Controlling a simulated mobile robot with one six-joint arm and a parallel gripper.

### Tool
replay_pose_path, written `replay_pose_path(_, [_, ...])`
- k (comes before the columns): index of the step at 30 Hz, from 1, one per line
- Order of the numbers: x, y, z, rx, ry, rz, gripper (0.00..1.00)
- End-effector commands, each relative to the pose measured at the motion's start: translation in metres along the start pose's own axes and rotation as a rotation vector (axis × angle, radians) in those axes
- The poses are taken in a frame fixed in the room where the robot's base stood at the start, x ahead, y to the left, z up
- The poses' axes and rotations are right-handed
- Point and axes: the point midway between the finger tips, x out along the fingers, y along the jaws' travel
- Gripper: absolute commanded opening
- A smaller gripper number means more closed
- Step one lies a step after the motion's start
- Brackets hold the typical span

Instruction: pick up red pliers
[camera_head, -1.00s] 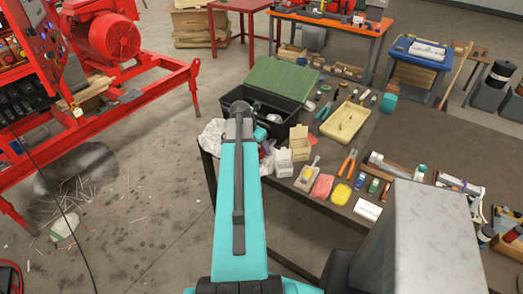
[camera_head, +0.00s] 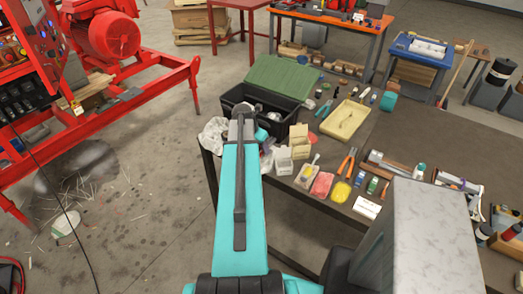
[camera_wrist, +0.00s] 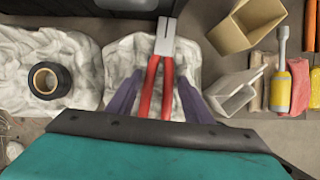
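The red pliers (camera_wrist: 167,88) lie on a crumpled white cloth (camera_wrist: 128,52) in the wrist view. Their grey metal head points away from me and their red handles run toward my gripper (camera_wrist: 159,76). My gripper is open, with one purple finger on each side of the handles and visible gaps to both. The handle ends are hidden behind my gripper body. In the head view my arm covers the pliers and my gripper.
A black toolbox (camera_head: 293,108) with a green lid stands just beyond the pliers. A roll of black tape (camera_wrist: 49,80) lies on cloth to the left. An open cardboard box (camera_wrist: 245,25), a whitish container (camera_wrist: 234,92) and a yellow-handled screwdriver (camera_wrist: 288,83) are close on the right.

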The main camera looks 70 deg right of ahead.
Motion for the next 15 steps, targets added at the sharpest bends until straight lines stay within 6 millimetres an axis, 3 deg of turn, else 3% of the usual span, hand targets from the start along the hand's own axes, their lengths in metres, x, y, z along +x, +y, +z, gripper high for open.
replay_pose_path(1, [-0.0001, 0.0000, 0.0001, 0.000, 0.000, 0.000, 0.37])
replay_pose_path(4, [-0.0001, -0.0001, 0.0001, 0.000, 0.000, 0.000, 0.22])
replay_pose_path(15, [-0.0010, -0.0002, 0.0009, 0.001, -0.001, 0.000, 0.21])
